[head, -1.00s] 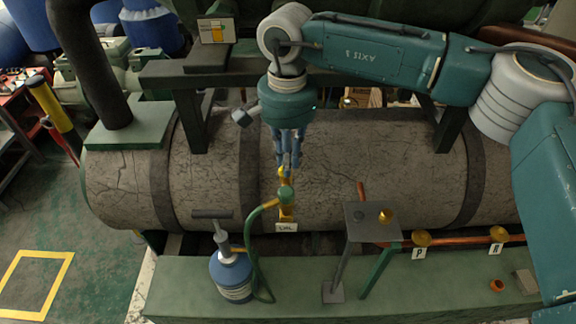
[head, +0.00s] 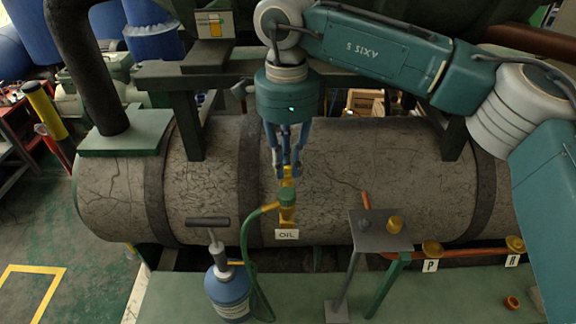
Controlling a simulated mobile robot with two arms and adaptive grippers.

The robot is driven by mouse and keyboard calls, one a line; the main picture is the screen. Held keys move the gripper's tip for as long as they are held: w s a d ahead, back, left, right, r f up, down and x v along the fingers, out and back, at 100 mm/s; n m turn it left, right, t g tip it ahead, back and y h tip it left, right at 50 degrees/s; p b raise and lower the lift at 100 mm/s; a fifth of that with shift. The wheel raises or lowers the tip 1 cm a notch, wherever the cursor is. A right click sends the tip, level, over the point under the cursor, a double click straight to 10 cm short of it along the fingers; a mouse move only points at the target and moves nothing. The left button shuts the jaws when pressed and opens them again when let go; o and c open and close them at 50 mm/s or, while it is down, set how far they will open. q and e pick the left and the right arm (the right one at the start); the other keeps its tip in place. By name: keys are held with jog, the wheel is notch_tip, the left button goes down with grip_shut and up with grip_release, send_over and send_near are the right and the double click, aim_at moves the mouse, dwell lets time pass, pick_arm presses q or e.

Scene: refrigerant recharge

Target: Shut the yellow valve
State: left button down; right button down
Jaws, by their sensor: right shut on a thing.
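The yellow valve (head: 288,176) stands on the front of the grey tank, above the white OIL label (head: 287,235). Below its handle is a green fitting (head: 287,197) with a green hose attached. My right gripper (head: 287,168) comes down from above and its blue fingers are shut on the yellow valve handle. The fingers hide part of the handle, so its exact angle is hard to tell. My left gripper is not in view.
A blue hand pump (head: 228,290) with a black T-handle stands left on the green base, joined by the green hose (head: 251,252). A dark beam crosses behind my arm.

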aim_at(286, 167)
jog(key=shift+r+m, duration=0.1)
jog(key=shift+m, duration=0.4)
jog(key=shift+w+a, duration=0.1)
jog(key=c, duration=1.7)
grip_release()
notch_tip(286, 167, up, 12)
